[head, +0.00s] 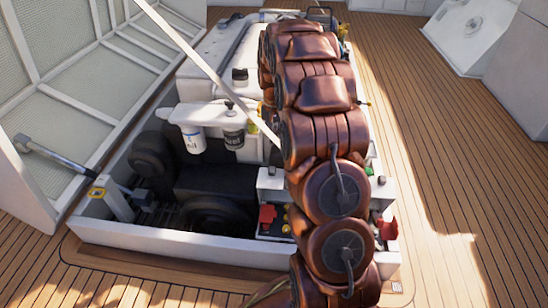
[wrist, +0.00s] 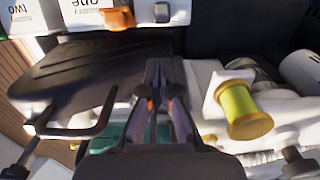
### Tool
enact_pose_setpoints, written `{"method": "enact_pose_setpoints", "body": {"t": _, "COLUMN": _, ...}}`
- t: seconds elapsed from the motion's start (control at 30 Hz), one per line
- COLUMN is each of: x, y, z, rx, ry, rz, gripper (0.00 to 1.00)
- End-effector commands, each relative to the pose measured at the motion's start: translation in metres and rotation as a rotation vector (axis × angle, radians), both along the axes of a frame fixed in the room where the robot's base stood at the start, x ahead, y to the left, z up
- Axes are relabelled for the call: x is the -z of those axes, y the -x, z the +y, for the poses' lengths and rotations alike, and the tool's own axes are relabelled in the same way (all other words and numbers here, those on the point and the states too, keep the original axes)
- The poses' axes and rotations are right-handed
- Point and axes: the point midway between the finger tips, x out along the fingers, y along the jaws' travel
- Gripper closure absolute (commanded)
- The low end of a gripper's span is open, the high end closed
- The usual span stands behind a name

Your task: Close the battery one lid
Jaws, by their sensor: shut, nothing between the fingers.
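In the wrist view, a white panel with the label "one" (wrist: 85,8) is at the top, beside a white panel labelled "two" (wrist: 28,12). An orange knob (wrist: 117,18) is at the "one" panel's edge. A dark flat panel (wrist: 85,72), perhaps a lid, lies below the labels, left of my gripper. I cannot tell for sure which part is the battery one lid. My gripper (wrist: 158,72) is shut and empty in the middle, its fingertips just below the white panels. In the head view my arm hides my gripper and much of the battery area.
A yellow-green cylinder (wrist: 242,110) is right of my gripper. A dark bent bar (wrist: 85,132) is at the lower left. In the head view, the white hatch frame (head: 170,240) surrounds the engine, with a red switch (head: 267,216) at its front right. Wooden deck (head: 450,150) is clear at right.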

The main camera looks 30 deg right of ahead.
Motion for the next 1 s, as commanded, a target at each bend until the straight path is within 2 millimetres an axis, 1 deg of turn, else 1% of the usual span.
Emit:
{"method": "enact_pose_setpoints", "body": {"t": 0.17, "x": 0.012, "y": 0.001, "z": 0.0, "rx": 0.0, "ry": -0.001, "rz": 0.002, "gripper": 1.0}}
{"method": "enact_pose_setpoints", "body": {"t": 0.27, "x": 0.025, "y": 0.001, "z": 0.0, "rx": 0.0, "ry": -0.001, "rz": 0.003, "gripper": 1.0}}
{"method": "enact_pose_setpoints", "body": {"t": 0.6, "x": 0.082, "y": 0.002, "z": 0.001, "rx": -0.001, "ry": -0.002, "rz": 0.006, "gripper": 1.0}}
{"method": "enact_pose_setpoints", "body": {"t": 0.7, "x": 0.093, "y": 0.001, "z": 0.0, "rx": -0.001, "ry": -0.001, "rz": 0.003, "gripper": 1.0}}
{"method": "enact_pose_setpoints", "body": {"t": 0.83, "x": 0.099, "y": 0.0, "z": 0.0, "rx": 0.0, "ry": -0.001, "rz": 0.001, "gripper": 1.0}}
{"method": "enact_pose_setpoints", "body": {"t": 1.0, "x": 0.099, "y": 0.0, "z": 0.0, "rx": -0.001, "ry": 0.0, "rz": 0.0, "gripper": 1.0}}
